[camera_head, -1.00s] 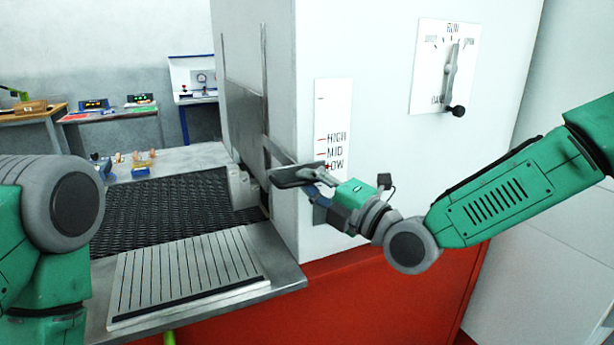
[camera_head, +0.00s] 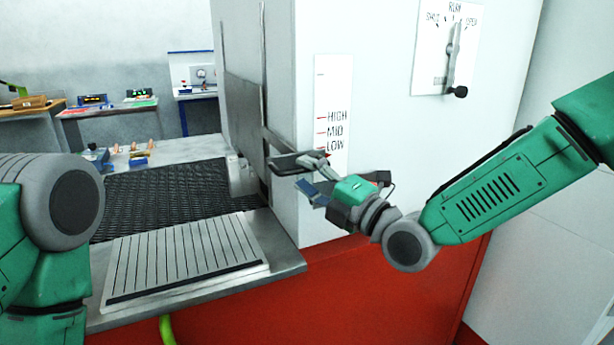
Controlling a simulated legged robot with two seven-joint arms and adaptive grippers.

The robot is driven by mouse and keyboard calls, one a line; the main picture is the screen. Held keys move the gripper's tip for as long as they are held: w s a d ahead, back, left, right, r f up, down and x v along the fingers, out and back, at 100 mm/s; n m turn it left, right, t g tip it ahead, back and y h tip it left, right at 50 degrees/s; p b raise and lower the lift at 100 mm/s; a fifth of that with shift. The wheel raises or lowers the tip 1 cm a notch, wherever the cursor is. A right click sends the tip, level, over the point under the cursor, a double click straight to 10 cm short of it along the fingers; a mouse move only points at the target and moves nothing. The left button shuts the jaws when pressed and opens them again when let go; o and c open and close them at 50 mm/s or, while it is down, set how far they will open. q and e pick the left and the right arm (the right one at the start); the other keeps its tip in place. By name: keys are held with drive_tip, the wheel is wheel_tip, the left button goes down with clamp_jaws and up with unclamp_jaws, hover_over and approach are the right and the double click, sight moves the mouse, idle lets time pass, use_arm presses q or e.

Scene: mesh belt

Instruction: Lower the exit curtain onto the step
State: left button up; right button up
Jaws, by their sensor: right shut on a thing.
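The exit curtain (camera_head: 243,118) is a grey sheet hanging at the opening of the white cabinet. A dark handle plate (camera_head: 288,164) sticks out from it at the cabinet's corner. My right gripper (camera_head: 314,174) is at the handle's right end and shut on it; the exact contact is hard to see. The scale (camera_head: 333,112) reads HIGH, MID and LOW, and a small red pointer (camera_head: 328,155) is slightly below LOW. Which step the task means is unclear. My left arm shows at the left edge; its gripper is out of view.
A dark mesh belt (camera_head: 158,198) runs to the cabinet, with a slatted plate (camera_head: 185,258) in front. A dial with a black-knobbed lever (camera_head: 455,70) is higher on the cabinet. Benches with small devices (camera_head: 100,112) stand at the back.

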drive_tip(key=shift+s+f+g, duration=0.25)
drive_tip(key=shift+f+g, duration=0.05)
drive_tip(key=shift+f, duration=0.5)
drive_tip(key=o, duration=0.4)
drive_tip(key=shift+r+b+v, duration=0.2)
drive_tip(key=shift+b+v, duration=0.65)
drive_tip(key=shift+v, duration=3.1)
drive_tip(key=shift+r+b+v, duration=0.2)
drive_tip(key=shift+b+v, duration=0.6)
drive_tip(key=shift+v, duration=3.15)
drive_tip(key=shift+b, duration=0.3)
